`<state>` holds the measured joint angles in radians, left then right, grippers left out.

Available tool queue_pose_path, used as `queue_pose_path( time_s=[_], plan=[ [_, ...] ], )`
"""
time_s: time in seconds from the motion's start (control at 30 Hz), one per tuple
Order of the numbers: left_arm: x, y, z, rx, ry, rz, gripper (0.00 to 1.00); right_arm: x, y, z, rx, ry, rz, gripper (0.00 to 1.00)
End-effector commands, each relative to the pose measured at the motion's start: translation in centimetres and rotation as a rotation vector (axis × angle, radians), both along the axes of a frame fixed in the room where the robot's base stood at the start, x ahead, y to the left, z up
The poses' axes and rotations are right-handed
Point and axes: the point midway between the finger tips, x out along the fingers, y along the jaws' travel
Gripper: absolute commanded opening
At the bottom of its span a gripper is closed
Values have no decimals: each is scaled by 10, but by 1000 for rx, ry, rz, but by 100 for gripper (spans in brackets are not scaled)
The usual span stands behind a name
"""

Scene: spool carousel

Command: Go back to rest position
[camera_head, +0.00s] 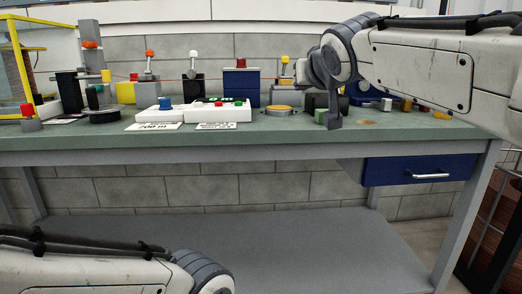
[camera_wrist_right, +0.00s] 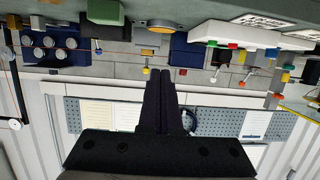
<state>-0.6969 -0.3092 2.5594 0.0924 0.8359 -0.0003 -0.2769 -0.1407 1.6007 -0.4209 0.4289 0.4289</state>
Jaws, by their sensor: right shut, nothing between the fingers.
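My right arm (camera_head: 430,60) reaches in from the right in the head view, its far end over the workbench (camera_head: 250,143). My right gripper (camera_wrist_right: 160,73) shows in the wrist view with its two black fingers pressed together and nothing between them. The wrist picture is upside down, with the bench items along its top. My left arm (camera_head: 85,265) lies low at the bottom left of the head view, below the bench top. The left gripper is outside the picture.
A white control box with coloured buttons (camera_head: 205,112), a dark blue box (camera_head: 241,85), a yellow-topped disc (camera_head: 279,108) and several lever posts crowd the bench. A blue drawer (camera_head: 420,169) hangs under it on the right. The lower shelf (camera_head: 270,235) is bare.

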Motion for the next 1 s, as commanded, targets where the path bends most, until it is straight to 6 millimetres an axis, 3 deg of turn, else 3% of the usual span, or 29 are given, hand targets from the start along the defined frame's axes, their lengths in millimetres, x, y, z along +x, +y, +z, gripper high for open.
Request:
queue_pose_path(
  time_s=[0.27,0.47,0.57,0.7,0.8,1.0],
  plan=[
    [0,0,3,0,0,0,100,-21,25,-61,-32,158,62,0],
    [0,0,6,0,0,0,100,-56,47,-129,-80,338,132,0],
    [0,0,8,0,0,0,100,-89,59,-177,-121,471,188,0],
    [0,0,12,0,0,0,100,-158,69,-253,-199,700,288,0],
    [0,0,14,0,0,0,100,-209,68,-296,-254,848,354,0],
    [0,0,17,0,0,0,100,-298,52,-352,-347,1083,459,0]
  ],
)
